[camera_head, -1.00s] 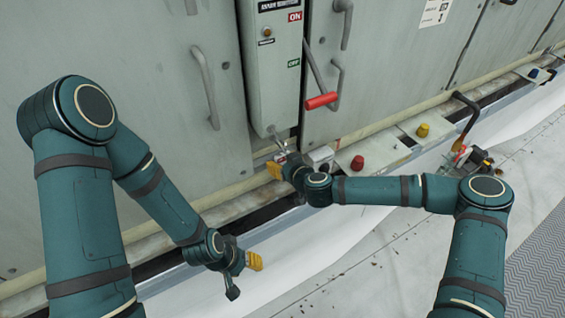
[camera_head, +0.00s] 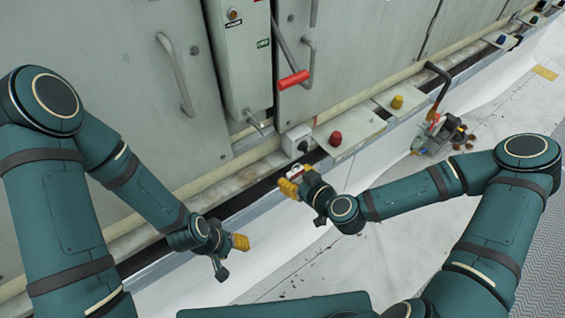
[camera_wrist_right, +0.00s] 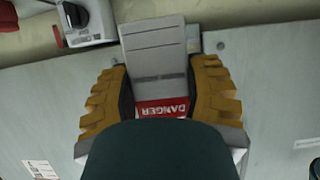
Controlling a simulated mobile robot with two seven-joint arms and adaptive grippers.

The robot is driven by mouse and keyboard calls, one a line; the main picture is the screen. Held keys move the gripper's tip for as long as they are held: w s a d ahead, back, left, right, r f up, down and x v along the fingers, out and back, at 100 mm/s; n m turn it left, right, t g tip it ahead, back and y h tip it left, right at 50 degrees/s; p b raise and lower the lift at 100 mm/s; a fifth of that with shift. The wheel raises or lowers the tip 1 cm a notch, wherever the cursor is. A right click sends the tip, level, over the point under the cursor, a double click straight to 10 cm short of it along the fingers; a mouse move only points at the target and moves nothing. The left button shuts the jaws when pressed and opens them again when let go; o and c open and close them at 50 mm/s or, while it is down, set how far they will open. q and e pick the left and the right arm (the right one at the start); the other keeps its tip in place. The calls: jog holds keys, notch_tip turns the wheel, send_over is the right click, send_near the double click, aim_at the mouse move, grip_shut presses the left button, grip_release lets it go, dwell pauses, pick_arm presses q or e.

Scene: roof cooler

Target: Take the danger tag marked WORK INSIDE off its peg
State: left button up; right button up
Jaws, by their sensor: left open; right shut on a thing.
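A pale tag (camera_wrist_right: 157,45) with a red DANGER band sits between the yellow fingers of my right gripper (camera_wrist_right: 160,92) in the right wrist view. Its smaller lettering cannot be read. In the head view my right gripper (camera_head: 292,181) is shut on this tag, now small and white-red at the fingertips (camera_head: 298,172). It is held in the air in front of the panels, apart from the tall grey switch box (camera_head: 240,60) and the peg-like bar (camera_head: 255,122) at its foot. My left gripper (camera_head: 232,256) is open and empty at lower left.
Below stand a small white box with a dark knob (camera_head: 298,140), a ledge with a red knob (camera_head: 336,139) and a yellow knob (camera_head: 397,102). A tool-like device (camera_head: 438,135) lies right. The pale floor in front is mostly clear.

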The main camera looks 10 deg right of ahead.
jog(key=shift+v, duration=0.8)
pick_arm(q)
jog(key=shift+r+p, duration=0.45)
pick_arm(e)
jog(key=shift+r, duration=0.35)
jog(key=shift+s+d+p, duration=0.35)
jog(key=shift+s+p, duration=0.3)
jog(key=shift+p, duration=0.35)
jog(key=shift+s+d+p, duration=0.4)
jog(key=shift+s+p, duration=0.2)
jog(key=shift+p, duration=0.35)
jog(key=p, duration=0.4)
send_near(297, 180)
jog(key=shift+f, duration=1.35)
pick_arm(q)
notch_tip(297, 180, up, 8)
jog(key=w, duration=0.2)
jog(key=shift+a+t, duration=0.25)
jog(key=shift+t, duration=0.15)
pick_arm(e)
jog(key=shift+w+a, duration=0.2)
jog(key=shift+w, duration=0.2)
pick_arm(q)
jog(key=shift+w, duration=0.1)
pick_arm(e)
jog(key=shift+w, duration=0.1)
